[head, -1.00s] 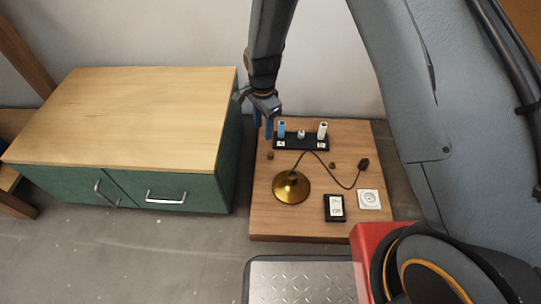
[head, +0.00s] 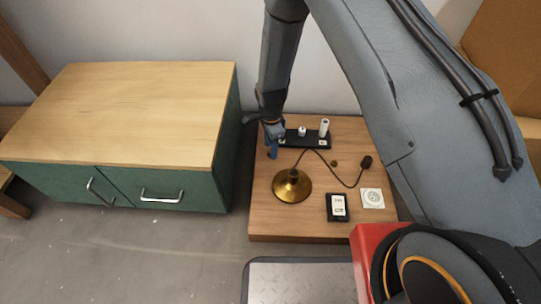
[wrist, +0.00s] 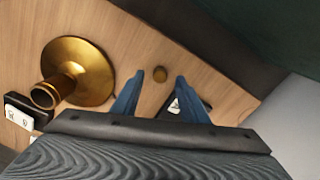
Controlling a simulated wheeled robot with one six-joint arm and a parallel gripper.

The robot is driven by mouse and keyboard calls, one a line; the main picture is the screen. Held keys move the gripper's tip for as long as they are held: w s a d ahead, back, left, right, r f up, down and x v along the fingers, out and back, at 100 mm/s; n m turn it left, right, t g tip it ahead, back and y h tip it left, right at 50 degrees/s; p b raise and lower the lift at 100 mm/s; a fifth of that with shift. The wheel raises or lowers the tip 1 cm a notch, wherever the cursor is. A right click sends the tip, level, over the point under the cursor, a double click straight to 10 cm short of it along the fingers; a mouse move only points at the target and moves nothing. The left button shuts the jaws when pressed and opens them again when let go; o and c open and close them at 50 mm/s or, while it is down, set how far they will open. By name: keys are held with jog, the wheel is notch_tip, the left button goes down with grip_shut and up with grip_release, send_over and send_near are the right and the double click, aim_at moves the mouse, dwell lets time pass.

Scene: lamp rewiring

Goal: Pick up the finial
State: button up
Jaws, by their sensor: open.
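In the head view my gripper (head: 272,153) points down over the board's left side, at the left end of the black rack, and hides the finial. A second small brass piece (head: 334,162) lies right of the lamp base.
The brass lamp base (head: 291,186) with a black cord and plug (head: 366,161) stands on the board (head: 270,222). The black rack (head: 291,142) holds upright pieces. A black meter (head: 338,207) and white socket (head: 372,198) lie at the front right. A green cabinet (head: 130,115) stands left.

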notch_tip(320, 180, down, 2)
jog(key=shift+f+b, duration=0.1)
jog(key=shift+b, duration=0.2)
grip_shut()
